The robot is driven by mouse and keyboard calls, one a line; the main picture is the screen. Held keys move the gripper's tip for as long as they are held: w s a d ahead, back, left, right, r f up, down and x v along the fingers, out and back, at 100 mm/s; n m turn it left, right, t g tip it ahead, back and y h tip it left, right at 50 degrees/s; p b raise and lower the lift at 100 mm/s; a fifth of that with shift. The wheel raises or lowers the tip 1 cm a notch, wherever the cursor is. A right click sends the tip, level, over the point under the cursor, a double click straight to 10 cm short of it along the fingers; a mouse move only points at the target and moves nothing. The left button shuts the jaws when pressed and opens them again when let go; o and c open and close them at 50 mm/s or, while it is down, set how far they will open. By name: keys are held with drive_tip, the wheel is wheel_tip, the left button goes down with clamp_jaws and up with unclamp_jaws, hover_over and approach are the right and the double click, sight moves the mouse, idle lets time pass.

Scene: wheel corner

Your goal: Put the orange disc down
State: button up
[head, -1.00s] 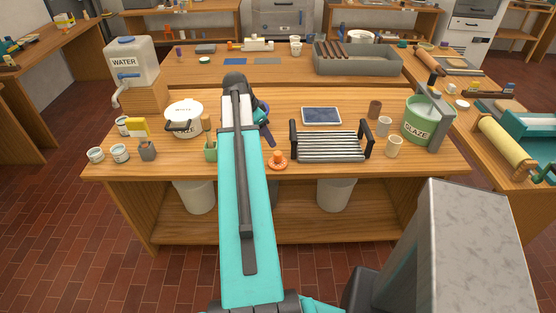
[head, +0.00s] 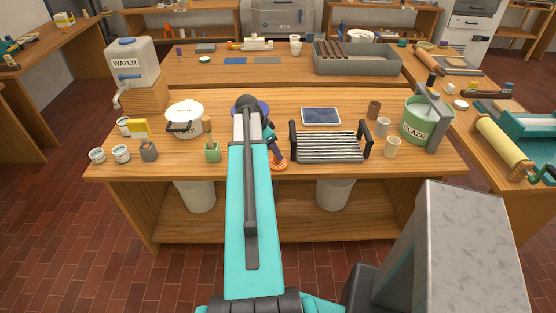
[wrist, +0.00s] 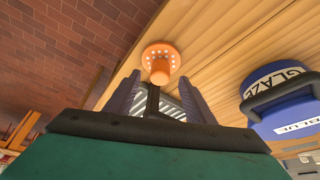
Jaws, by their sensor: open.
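The orange disc (head: 279,165) lies on the workbench near its front edge, partly hidden behind my gripper in the head view. The wrist view shows the disc (wrist: 149,52) with a ring of pale dots and a raised orange knob (wrist: 160,72). My gripper (wrist: 158,82) is open, its two dark fingers apart, with the knob's end near and roughly between the fingertips. I cannot tell whether a finger touches it. In the head view my gripper (head: 276,153) is just above the disc, mostly behind my arm.
A slatted rack with black handles (head: 330,146) stands close to the right of the disc. A blue glaze tub (wrist: 290,112) is behind my arm. A green cup (head: 212,151) is to the left. The workbench front edge (head: 180,174) is close to the disc.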

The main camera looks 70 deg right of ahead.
drive_tip(key=shift+d, duration=0.1)
idle(0.3)
drive_tip(key=shift+d+p+x, duration=0.2)
drive_tip(key=shift+p+x, duration=0.9)
drive_tip(key=shift+x, duration=1.45)
clamp_jaws()
drive_tip(key=shift+r, duration=0.2)
